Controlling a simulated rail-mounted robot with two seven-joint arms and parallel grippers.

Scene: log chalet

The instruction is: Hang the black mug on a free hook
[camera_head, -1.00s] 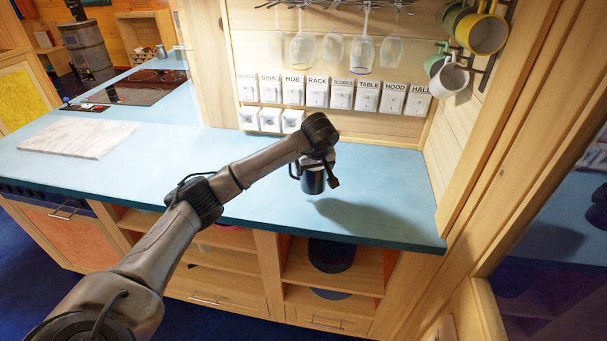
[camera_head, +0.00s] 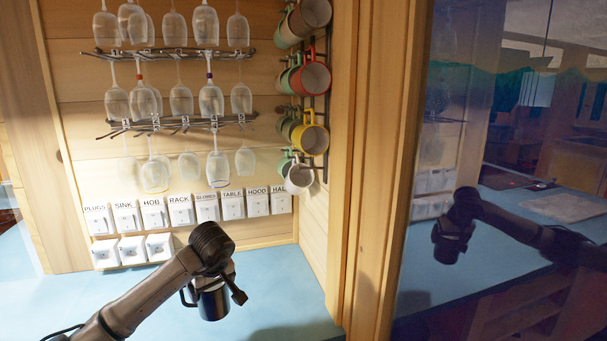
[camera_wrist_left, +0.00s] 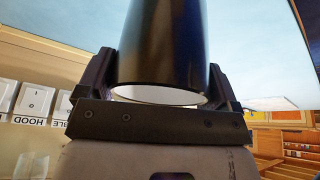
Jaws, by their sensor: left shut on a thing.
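The black mug (camera_head: 213,303) is in my left gripper (camera_head: 216,284), held above the blue counter; its handle shows on the left side. In the left wrist view the black mug (camera_wrist_left: 165,45) fills the middle, with the two fingers of my left gripper (camera_wrist_left: 170,85) shut on either side of it. The hook rack (camera_head: 327,95) is on the side wall at right, with several mugs hanging in rows: a red mug (camera_head: 314,77), a yellow mug (camera_head: 313,139) and a white mug (camera_head: 299,179) among them. I cannot tell which hooks are free. My right gripper is out of view.
Wine glasses (camera_head: 180,100) hang in rows from racks on the back wall, left of the mugs. Labelled switches (camera_head: 181,210) line the wall below. A wooden post (camera_head: 375,170) and a reflecting dark pane (camera_head: 490,150) stand at right. The blue counter (camera_head: 285,285) is clear near the mug.

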